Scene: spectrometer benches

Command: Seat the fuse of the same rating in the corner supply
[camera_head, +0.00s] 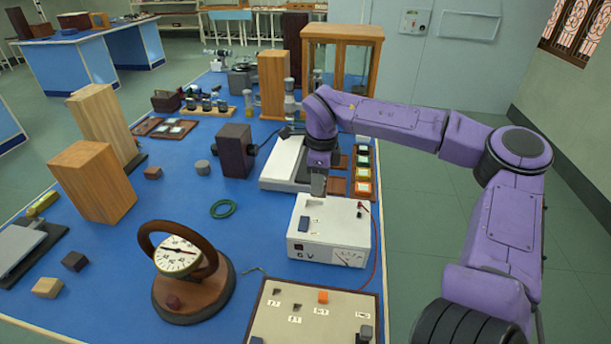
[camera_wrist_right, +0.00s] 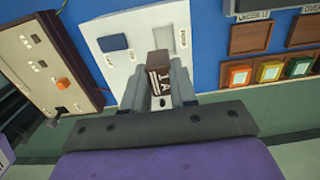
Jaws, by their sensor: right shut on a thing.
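My right gripper (camera_head: 318,190) is over the back of the white supply (camera_head: 318,250), which is marked 6 V and has a dial on its front. In the right wrist view the gripper (camera_wrist_right: 160,88) is shut on a brown fuse (camera_wrist_right: 160,64) with pale bands and lettering that looks like "1 A". The fuse is in front of the supply's white top (camera_wrist_right: 125,32); I cannot tell whether it touches. A blue block (camera_wrist_right: 113,43) sits on that top, with small labels near it. My left gripper is out of view.
A beige slotted board (camera_head: 290,325) with an orange block is in front. A round dial instrument (camera_head: 180,260) stands at left. Blue table is clear around the green ring (camera_head: 224,209).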

